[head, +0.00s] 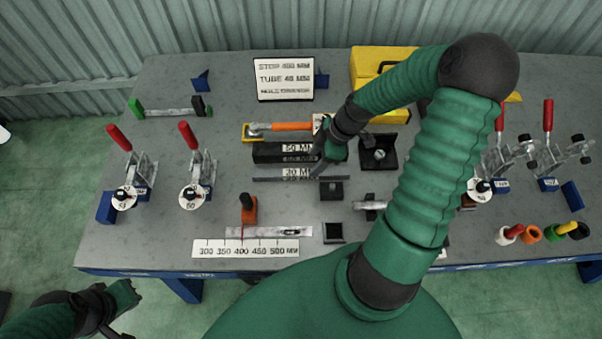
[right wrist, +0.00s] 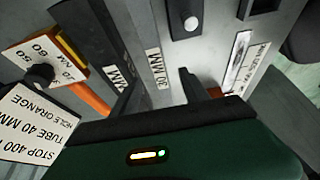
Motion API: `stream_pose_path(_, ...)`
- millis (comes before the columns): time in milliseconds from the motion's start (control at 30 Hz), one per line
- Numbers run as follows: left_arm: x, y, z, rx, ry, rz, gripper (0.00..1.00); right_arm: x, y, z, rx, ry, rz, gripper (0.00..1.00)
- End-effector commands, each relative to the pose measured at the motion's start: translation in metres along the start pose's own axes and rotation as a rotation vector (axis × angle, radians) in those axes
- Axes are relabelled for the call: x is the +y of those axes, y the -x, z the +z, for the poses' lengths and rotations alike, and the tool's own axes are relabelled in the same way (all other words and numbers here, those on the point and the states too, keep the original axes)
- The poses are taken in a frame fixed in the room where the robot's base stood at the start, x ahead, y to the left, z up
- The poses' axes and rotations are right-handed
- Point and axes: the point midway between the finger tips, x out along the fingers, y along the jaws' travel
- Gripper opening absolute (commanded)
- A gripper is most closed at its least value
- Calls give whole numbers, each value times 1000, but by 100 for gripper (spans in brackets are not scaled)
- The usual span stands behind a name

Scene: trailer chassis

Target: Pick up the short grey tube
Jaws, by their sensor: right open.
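A short grey tube (head: 370,205) lies across a small dark holder right of the table's middle in the head view. I cannot make it out for sure in the right wrist view. My right gripper (head: 325,163) is open and points down over the dark bars labelled in MM, up and left of the tube and apart from it. Its fingers show in the right wrist view (right wrist: 157,93) with nothing clearly between them. My left gripper (head: 120,300) is low at the left, off the table; its jaws are unclear.
Several red-handled clamps (head: 190,140) stand at the left and right of the table (head: 130,235). A longer grey bar (head: 290,232) lies behind the ruler plate (head: 245,249). A yellow case (head: 375,65), a sign (head: 285,78) and an orange-handled tool (head: 290,127) are farther back.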

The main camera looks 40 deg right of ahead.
Motion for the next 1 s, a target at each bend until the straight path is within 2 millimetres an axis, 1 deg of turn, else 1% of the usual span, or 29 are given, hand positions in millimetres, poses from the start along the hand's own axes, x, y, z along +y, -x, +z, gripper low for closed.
stream_pose_path(33,0,-2,0,0,1,0,0,-1,-11,-2,1,3,-4,53)
stream_pose_path(233,0,-2,0,0,2,0,0,2,-32,0,2,2,-3,53)
stream_pose_path(433,0,-1,0,0,1,0,0,9,-67,0,3,1,-5,53)
stream_pose_path(533,0,-1,0,0,1,0,0,9,-74,1,1,0,-2,53)
stream_pose_path(700,0,-1,0,0,1,0,0,8,-74,0,0,0,0,53)
stream_pose_path(767,0,-1,0,0,1,0,0,8,-74,-1,-1,1,1,46)
stream_pose_path(1000,0,-1,0,0,1,0,0,8,-74,-1,0,1,0,15)
